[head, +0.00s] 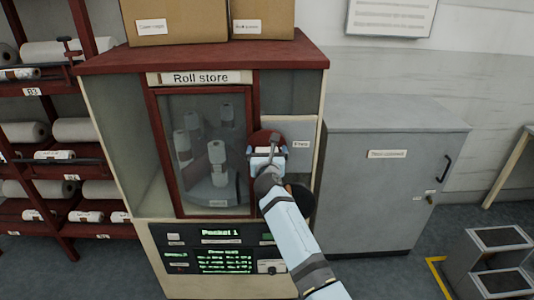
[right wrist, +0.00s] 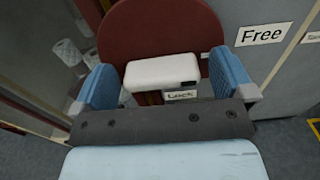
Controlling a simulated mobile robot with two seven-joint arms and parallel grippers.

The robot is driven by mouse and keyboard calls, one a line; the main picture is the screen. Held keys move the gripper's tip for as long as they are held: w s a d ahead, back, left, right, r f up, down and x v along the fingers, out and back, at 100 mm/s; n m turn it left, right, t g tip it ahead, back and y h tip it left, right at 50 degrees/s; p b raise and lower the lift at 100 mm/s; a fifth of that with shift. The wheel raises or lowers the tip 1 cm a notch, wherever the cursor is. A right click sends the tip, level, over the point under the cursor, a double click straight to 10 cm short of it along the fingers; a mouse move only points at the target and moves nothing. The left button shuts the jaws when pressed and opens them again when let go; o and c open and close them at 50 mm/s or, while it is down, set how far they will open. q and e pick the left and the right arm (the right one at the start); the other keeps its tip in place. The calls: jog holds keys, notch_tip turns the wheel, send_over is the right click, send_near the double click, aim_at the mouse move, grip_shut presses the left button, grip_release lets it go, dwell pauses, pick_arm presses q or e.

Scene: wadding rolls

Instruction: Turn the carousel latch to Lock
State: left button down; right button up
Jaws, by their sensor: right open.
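The carousel latch shows in the right wrist view as a white block-shaped handle (right wrist: 160,72) in front of a dark red round plate (right wrist: 165,32). The plate (head: 261,136) also shows in the head view, on the right of the Roll store front. A Lock label (right wrist: 181,95) is just below the handle, partly hidden by my gripper; a Free label (right wrist: 262,35) is to the right of the plate. My right gripper (head: 266,160) is at the latch, its blue fingers open on either side of the handle, with gaps visible. My left gripper is out of view.
The glazed door (head: 203,150) left of the latch shows white rolls inside. A display panel (head: 220,245) sits below. A grey cabinet (head: 365,190) stands to the right, shelves of rolls (head: 55,130) to the left. Boxes (head: 175,22) rest on top.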

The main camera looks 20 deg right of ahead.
jog(key=shift+w, duration=0.1)
jog(key=c, duration=0.9)
